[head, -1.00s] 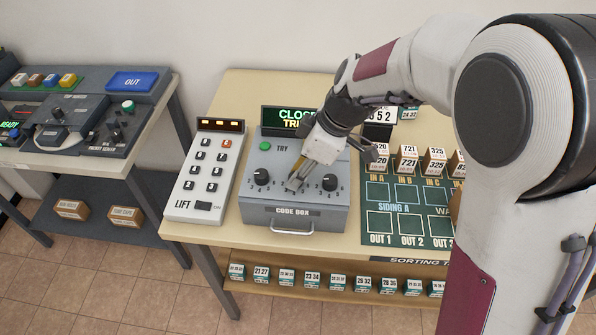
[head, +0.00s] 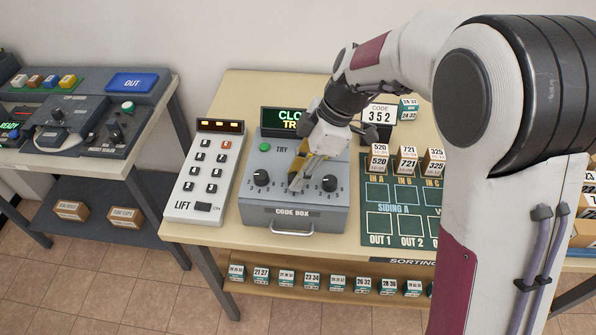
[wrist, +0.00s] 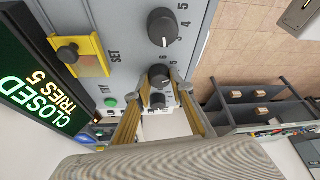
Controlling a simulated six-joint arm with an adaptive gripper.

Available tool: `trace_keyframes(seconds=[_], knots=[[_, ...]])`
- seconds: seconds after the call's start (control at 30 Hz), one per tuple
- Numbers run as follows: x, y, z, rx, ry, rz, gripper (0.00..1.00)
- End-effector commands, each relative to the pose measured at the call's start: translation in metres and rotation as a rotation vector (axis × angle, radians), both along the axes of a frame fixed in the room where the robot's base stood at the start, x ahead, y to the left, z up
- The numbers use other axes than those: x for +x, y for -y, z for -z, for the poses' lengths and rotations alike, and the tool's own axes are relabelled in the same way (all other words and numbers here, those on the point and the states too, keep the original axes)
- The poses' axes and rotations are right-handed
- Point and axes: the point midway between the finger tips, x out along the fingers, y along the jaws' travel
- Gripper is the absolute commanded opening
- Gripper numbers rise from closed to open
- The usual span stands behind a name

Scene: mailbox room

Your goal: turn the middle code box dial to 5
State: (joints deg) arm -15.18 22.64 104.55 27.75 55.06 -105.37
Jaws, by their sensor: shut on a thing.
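The grey code box (head: 295,222) stands on the table with three black dials in a row. The left dial (head: 261,177) and the right dial (head: 329,182) are clear of my gripper (head: 297,183). My gripper points down at the middle of the box, and its fingers hide the middle dial in the head view. In the wrist view the fingers are shut on the middle dial (wrist: 160,75), one on each side. I cannot read which number it points to. The box's screen (wrist: 35,80) reads CLOSED, TRIES 5.
A green TRY button (head: 265,147) sits on the box's upper left. A yellow plate with a dark knob (wrist: 68,53) is beside SET. A white LIFT keypad (head: 205,170) stands left, and a card (head: 380,115) reads CODE 352. Small number blocks (head: 406,160) stand right.

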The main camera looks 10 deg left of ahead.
Motion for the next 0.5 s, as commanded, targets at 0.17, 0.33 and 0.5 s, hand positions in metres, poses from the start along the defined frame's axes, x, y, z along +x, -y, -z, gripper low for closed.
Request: trace_keyframes(seconds=[0.17,0.33,0.5], knots=[[-0.0021,0.0006,0.0036,-0.004,-0.007,-0.001,0.35],[-0.0014,0.0004,0.0025,-0.002,-0.005,0.0,0.39],[-0.0011,0.0003,0.0018,-0.002,-0.004,0.0,0.39]])
